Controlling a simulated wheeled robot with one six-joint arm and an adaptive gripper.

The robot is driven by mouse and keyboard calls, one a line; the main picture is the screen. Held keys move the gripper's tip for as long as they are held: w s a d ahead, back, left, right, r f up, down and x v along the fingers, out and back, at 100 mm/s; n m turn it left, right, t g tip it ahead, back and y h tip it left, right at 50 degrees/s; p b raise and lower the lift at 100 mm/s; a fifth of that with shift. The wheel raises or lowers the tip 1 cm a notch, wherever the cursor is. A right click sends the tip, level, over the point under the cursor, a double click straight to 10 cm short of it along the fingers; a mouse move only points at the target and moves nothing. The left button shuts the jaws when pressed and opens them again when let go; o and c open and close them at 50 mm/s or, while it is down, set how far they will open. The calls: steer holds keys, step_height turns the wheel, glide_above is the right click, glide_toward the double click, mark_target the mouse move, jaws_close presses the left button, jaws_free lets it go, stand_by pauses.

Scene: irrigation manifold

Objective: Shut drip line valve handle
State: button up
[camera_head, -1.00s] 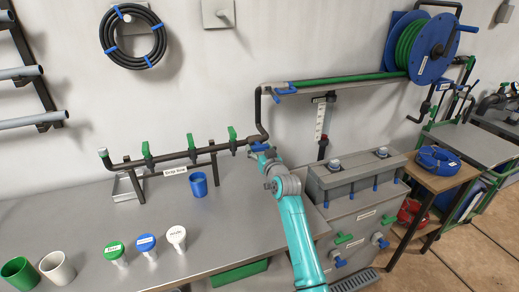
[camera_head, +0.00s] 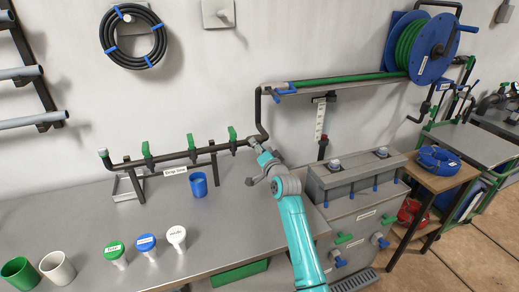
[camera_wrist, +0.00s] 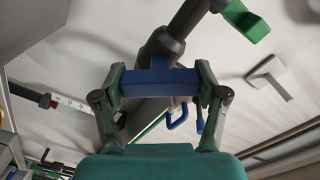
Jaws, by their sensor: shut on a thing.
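The drip line is a dark pipe (camera_head: 190,154) on two posts at the back of the workbench, with a white label reading "Drip line" (camera_head: 174,170). Several green handles (camera_head: 232,134) stand up along it. My gripper (camera_head: 256,150) is at the pipe's right end, below the bend. In the wrist view, my gripper (camera_wrist: 160,92) is shut on a blue valve handle (camera_wrist: 162,82), a flat bar lying across between the fingers against a dark valve body (camera_wrist: 162,45). A green handle (camera_wrist: 246,20) is farther along the pipe. In the head view the gripper mostly hides the blue handle.
A blue cup (camera_head: 198,185) stands below the pipe. Green (camera_head: 115,252), blue (camera_head: 147,245) and white (camera_head: 177,237) labelled caps stand at the front. A grey valve box (camera_head: 355,178) is right of my arm. The middle of the bench is clear.

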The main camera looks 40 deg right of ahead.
steer(key=m, duration=0.4)
steer(key=shift+m, duration=1.8)
steer(key=o, duration=1.2)
steer(key=shift+c, duration=0.2)
steer(key=shift+s, duration=0.1)
steer(key=v, duration=1.2)
